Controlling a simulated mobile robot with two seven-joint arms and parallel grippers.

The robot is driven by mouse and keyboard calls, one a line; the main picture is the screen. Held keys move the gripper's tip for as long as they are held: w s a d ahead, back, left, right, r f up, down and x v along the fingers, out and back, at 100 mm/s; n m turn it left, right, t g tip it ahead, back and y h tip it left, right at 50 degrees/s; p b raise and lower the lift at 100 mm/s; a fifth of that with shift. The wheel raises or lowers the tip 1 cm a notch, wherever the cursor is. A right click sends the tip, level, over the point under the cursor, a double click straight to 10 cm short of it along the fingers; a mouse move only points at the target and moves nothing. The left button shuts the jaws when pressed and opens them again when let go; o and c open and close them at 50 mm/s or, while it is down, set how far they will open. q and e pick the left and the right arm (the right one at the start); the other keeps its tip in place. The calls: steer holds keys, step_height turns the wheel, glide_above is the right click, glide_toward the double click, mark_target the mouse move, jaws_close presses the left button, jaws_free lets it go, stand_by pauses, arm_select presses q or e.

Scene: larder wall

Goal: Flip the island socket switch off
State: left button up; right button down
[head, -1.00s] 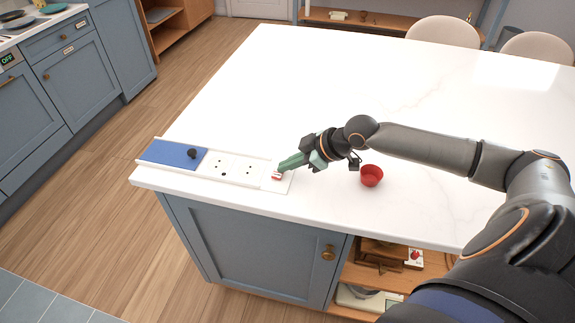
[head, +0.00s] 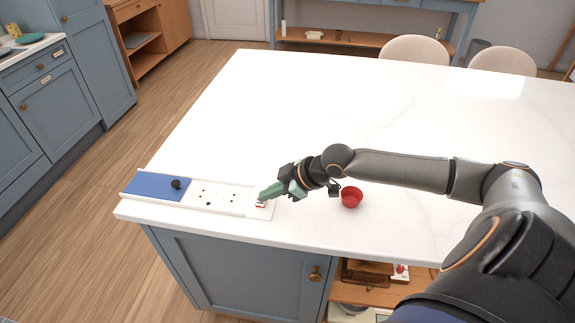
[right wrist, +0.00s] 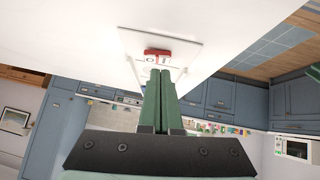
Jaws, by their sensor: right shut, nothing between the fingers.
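The island socket strip lies along the near left edge of the white island top, with a blue panel (head: 155,186), a black knob (head: 176,184) and two socket plates (head: 206,195). At its right end is the switch (head: 260,204), small, red and white. In the right wrist view the red switch part (right wrist: 157,52) shows just beyond my fingertips. My right gripper (head: 264,197) is shut and empty, its green fingers pointing at the switch and partly covering it. I cannot tell whether they touch it. My left gripper is not in view.
A red bowl (head: 351,197) stands on the island top (head: 330,100) under my right wrist, close to it. The far part of the top is clear. Two pale chairs (head: 414,49) stand behind it. Open shelves (head: 372,290) are below at the right.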

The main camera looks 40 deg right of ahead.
step_height(320, 180, up, 3)
steer(key=shift+s+r, duration=0.1)
steer(key=shift+s, duration=0.05)
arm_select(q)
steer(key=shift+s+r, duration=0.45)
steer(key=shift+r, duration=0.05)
arm_select(e)
steer(key=v, duration=0.9)
steer(key=shift+s+r, duration=0.15)
steer(key=shift+s, duration=0.25)
